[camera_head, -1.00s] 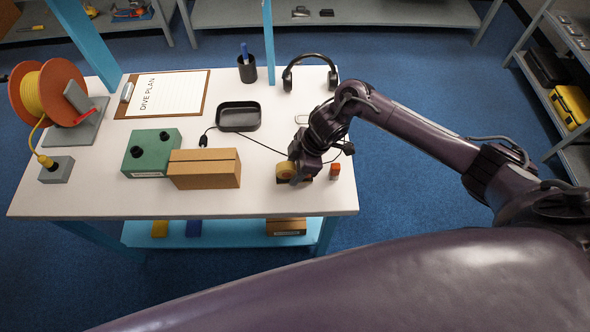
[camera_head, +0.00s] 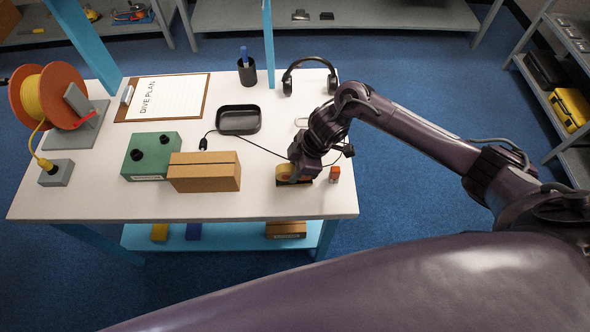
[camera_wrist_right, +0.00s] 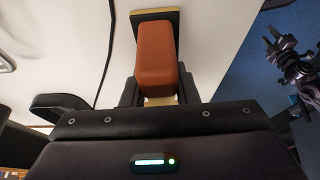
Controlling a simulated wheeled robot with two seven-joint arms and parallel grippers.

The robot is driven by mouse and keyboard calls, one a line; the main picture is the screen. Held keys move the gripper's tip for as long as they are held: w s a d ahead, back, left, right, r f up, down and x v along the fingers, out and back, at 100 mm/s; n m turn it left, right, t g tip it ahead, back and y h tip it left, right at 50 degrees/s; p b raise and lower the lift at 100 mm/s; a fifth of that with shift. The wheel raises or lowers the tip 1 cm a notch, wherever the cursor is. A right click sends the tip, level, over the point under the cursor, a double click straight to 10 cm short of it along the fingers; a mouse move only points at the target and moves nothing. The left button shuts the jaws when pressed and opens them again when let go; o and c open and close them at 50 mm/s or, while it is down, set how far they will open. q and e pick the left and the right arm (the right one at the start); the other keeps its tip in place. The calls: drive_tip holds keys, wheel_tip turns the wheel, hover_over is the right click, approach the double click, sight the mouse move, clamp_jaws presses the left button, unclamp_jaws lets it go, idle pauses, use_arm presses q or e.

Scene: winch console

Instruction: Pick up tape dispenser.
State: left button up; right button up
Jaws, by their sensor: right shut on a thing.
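In the right wrist view the tape dispenser (camera_wrist_right: 155,60) shows as an orange-brown block between the fingers of the gripper (camera_wrist_right: 160,98), with a dark base beyond. I cannot tell whether it is clear of the tabletop.
A cardboard box (camera_head: 204,178) and green control box (camera_head: 150,155) are to the left. A black tray (camera_head: 238,120), cable and headphones (camera_head: 310,72) lie behind. The front right table edge is close.

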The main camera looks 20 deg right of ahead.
wheel_tip(320, 180, up, 9)
drive_tip(key=shift+w+r, duration=0.1)
drive_tip(key=shift+r, duration=0.1)
wheel_tip(320, 180, up, 10)
drive_tip(key=p, duration=0.2)
drive_tip(key=o, duration=0.5)
drive_tip(key=c, duration=0.3)
